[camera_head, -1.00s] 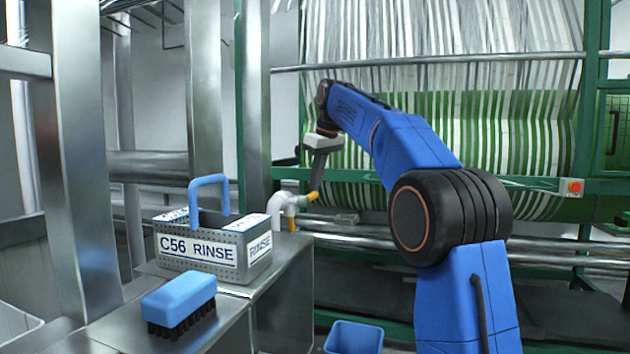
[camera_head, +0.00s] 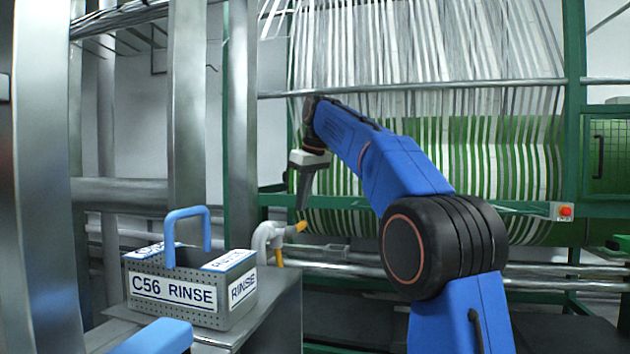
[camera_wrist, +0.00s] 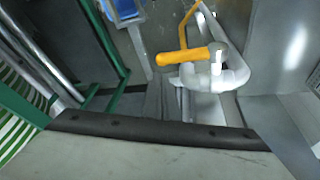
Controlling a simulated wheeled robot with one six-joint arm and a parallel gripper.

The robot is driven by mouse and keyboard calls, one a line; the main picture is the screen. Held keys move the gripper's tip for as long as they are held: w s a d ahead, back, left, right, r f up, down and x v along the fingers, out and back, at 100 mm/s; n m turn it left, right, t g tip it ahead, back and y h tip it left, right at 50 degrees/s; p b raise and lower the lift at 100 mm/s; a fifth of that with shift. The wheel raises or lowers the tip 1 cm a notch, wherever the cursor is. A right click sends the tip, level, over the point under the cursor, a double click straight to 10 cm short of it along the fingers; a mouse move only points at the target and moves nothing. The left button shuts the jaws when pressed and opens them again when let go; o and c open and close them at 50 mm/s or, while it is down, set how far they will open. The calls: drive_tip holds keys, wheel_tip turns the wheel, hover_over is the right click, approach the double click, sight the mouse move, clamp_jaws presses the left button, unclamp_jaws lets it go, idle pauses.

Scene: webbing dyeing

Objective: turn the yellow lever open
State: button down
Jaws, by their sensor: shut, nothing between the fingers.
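The yellow lever (camera_head: 299,227) sits on a white pipe fitting (camera_head: 267,236) behind the metal bench. In the wrist view the lever (camera_wrist: 182,57) sticks out to the left of the white pipe (camera_wrist: 228,75). My gripper (camera_head: 302,214) points down right at the lever in the head view, shut and empty. Whether it touches the lever I cannot tell. In the wrist view a grey finger shape (camera_wrist: 165,100) lies just below the lever, with a gap showing between them.
A perforated basket (camera_head: 190,297) labelled C56 RINSE, with a blue handle, stands on the bench left of the pipe. A blue brush (camera_head: 155,338) is partly cut off at the bottom. A green frame (camera_head: 573,150) with striped webbing stands behind. A red button (camera_head: 565,211) is at right.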

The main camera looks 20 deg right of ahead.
drive_tip(key=shift+w+d+r, duration=0.25)
drive_tip(key=shift+d+r, duration=0.05)
drive_tip(key=shift+r, duration=0.25)
drive_tip(key=shift+w+d+r, duration=0.25)
drive_tip(key=shift+r, duration=0.25)
drive_tip(key=w+d+r, duration=0.3)
drive_tip(key=d+r, duration=0.1)
drive_tip(key=d, duration=0.1)
drive_tip(key=shift+w+d+r, duration=0.2)
drive_tip(key=shift+w+d, duration=0.05)
drive_tip(key=shift+w, duration=0.15)
drive_tip(key=shift+s, duration=0.1)
